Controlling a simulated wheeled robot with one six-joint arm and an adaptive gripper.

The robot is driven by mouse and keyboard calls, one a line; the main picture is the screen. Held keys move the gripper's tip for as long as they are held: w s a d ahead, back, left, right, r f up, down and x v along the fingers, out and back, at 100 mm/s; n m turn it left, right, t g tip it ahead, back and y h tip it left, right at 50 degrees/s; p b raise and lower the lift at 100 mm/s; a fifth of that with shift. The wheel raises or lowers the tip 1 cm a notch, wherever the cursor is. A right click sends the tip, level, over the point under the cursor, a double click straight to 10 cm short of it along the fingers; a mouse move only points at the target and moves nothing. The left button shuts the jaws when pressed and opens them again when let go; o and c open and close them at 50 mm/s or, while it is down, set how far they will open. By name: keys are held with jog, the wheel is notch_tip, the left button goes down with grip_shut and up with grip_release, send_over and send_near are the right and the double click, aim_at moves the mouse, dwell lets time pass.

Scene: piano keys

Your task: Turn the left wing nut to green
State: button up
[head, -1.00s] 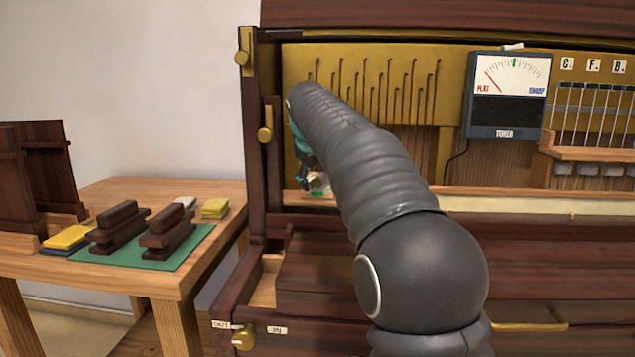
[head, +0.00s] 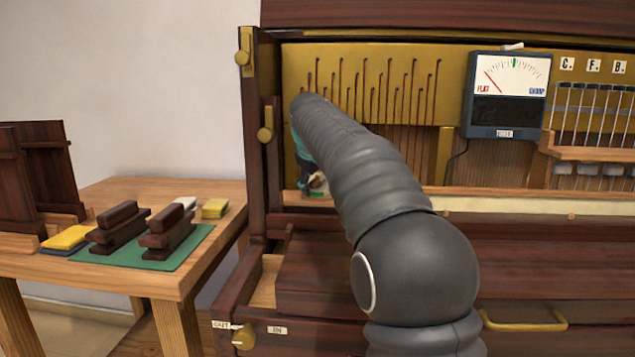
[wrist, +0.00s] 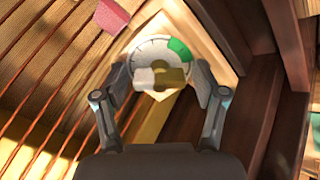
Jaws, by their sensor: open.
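In the wrist view a round dial (wrist: 152,52) with a white and grey face has a green section (wrist: 180,49) at its upper right. The wing nut (wrist: 172,77) sits at the dial's lower middle, one side whitish and the other brass-coloured. My gripper (wrist: 158,88) is open, with one finger on each side of the wing nut. I cannot tell whether the fingers touch it. In the head view my arm hides most of this spot, and a bit of my gripper (head: 312,182) shows low at the left inside the piano case.
A tuner meter (head: 508,95) hangs at the right, its needle toward flat. A side table (head: 120,283) with dark wooden blocks stands at the left. The dark case post (head: 255,150) is close to my gripper's left. Strings run beside the dial in the wrist view.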

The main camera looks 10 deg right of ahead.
jog(key=shift+w+d+f, duration=0.1)
jog(key=shift+w+f, duration=0.05)
jog(key=shift+f, duration=0.05)
jog(key=shift+s+r+p, duration=0.35)
jog(key=shift+r, duration=0.1)
dwell(0.5)
jog(key=c, duration=0.9)
